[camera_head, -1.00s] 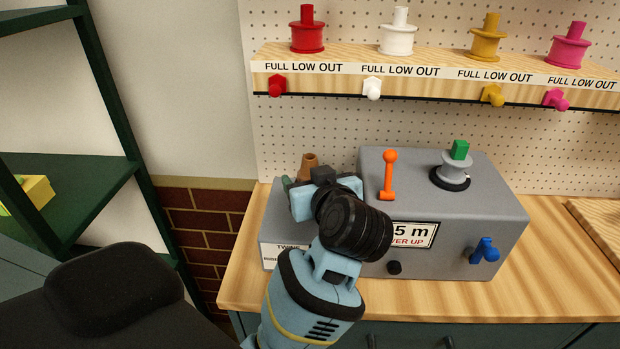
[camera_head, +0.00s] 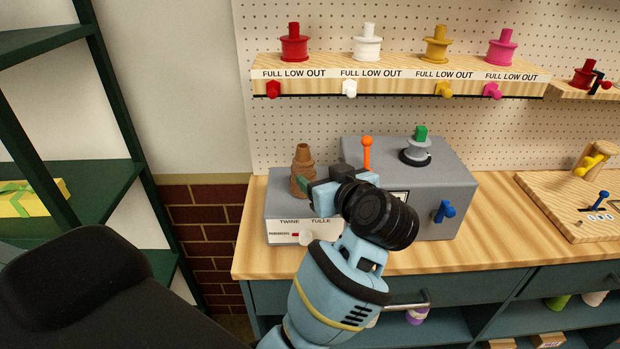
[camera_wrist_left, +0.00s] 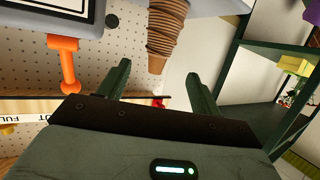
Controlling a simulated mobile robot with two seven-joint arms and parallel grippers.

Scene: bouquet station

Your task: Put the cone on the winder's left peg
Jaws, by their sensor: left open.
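The brown, ribbed cone (camera_head: 302,160) stands upright, narrow end up, on the left of the low grey box (camera_head: 283,208) marked TWINE and TULLE. Whether a peg is under it is hidden. My left gripper (camera_head: 306,187) is right beside the cone's lower part. In the left wrist view the picture is turned over, and the cone (camera_wrist_left: 164,32) hangs from the top edge. There the open left gripper (camera_wrist_left: 157,75) has its two green fingers apart, with the cone's narrow end between their lines. No grip on the cone shows. My right gripper is not in view.
A taller grey machine (camera_head: 455,185) with an orange lever (camera_head: 367,152) stands close to the right of the low box. A shelf (camera_head: 395,84) with several coloured spools is above. A green rack (camera_head: 95,190) stands left. The counter front (camera_head: 500,257) is clear.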

